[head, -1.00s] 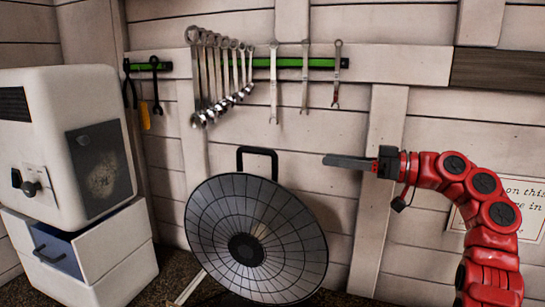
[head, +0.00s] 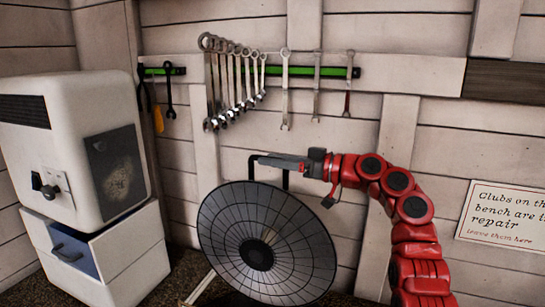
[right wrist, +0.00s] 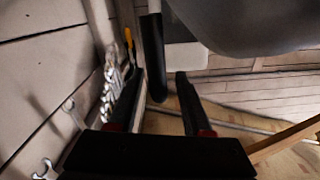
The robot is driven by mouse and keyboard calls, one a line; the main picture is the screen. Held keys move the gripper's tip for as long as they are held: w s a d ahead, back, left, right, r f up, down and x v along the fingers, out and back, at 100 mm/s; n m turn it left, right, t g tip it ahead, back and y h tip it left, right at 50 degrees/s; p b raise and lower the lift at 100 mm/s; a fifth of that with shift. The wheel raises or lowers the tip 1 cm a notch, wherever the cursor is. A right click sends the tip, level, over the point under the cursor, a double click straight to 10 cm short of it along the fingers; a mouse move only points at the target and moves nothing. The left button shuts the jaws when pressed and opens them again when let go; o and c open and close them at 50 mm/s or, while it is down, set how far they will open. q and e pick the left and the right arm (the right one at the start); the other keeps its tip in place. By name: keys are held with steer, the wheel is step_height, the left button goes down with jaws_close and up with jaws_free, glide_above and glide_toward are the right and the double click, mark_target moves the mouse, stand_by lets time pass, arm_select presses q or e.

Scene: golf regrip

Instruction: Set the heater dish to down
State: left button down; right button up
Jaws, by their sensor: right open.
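The heater dish (head: 300,240) is a round dark grid dish with a dark hub, facing out and tilted a little upward. A black loop handle (head: 253,168) stands on its top rim. My right gripper (head: 268,160) is at the top of this handle, its fingers pointing left across it. In the right wrist view the black handle bar (right wrist: 152,50) reaches down between the two open fingers of my right gripper (right wrist: 160,78), apart from the right finger. Whether it touches the left finger is unclear. The dish's grey back (right wrist: 245,20) fills the upper right there. My left gripper is not in view.
Wrenches (head: 240,80) hang on a green rail (head: 300,71) on the plank wall behind. A paper sign (head: 500,215) is on the wall at the right.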

steer(key=shift+w+a, duration=0.15)
steer(key=shift+a, duration=0.1)
jaws_close()
stand_by(1.4)
